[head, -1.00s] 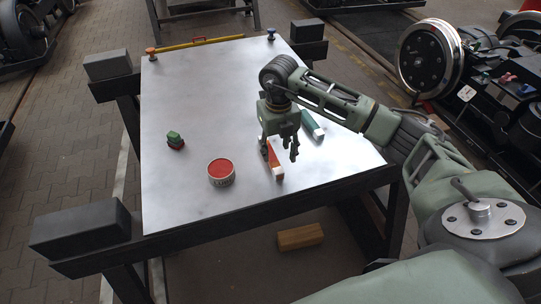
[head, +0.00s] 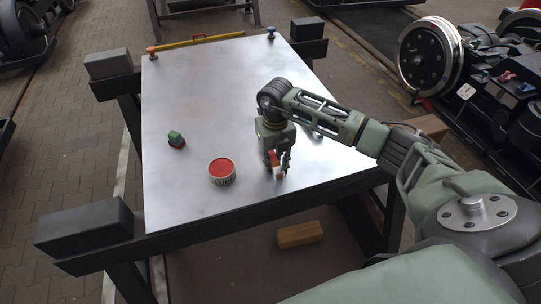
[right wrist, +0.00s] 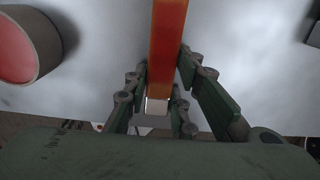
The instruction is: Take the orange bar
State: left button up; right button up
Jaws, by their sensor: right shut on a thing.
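The orange bar (right wrist: 167,45) runs down the middle of the right wrist view to a pale end. In the head view its whitish end (head: 279,174) shows at the fingertips, and the rest is mostly hidden by the gripper. My right gripper (head: 279,168) is shut on the orange bar near the table's front right part. In the right wrist view its green fingers (right wrist: 165,95) stand on both sides of the bar. I cannot tell whether the bar touches the table. My left gripper is out of view.
A yellow bar (head: 200,42) lies at the far edge. A wooden block (head: 300,234) lies below the table's front.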

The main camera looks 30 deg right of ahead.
grip_shut()
jog(key=shift+r, duration=0.1)
